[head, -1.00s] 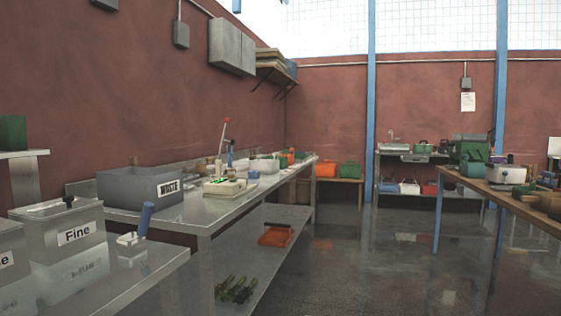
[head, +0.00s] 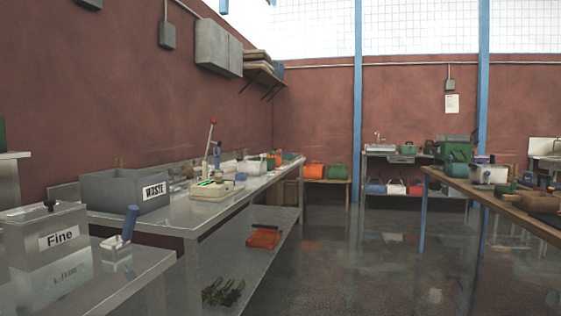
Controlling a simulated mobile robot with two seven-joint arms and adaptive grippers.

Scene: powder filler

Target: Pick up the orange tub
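Several orange things are in the head view, and I cannot tell for sure which is the tub. A rounded orange container (head: 315,170) sits on a low wooden bench at the far wall, beside a green one. A shallow orange item (head: 264,238) with a dark bar lies on the lower shelf of the long metal bench. A small orange patch shows among the things at the far end of that bench's top, too small to make out. Neither of my grippers is in view.
The long metal bench (head: 222,207) runs along the left wall with a grey WASTE bin (head: 110,188) on it. A clear box labelled Fine (head: 55,240) stands at the near left. A wooden table (head: 470,186) is on the right. The floor (head: 350,255) between is clear.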

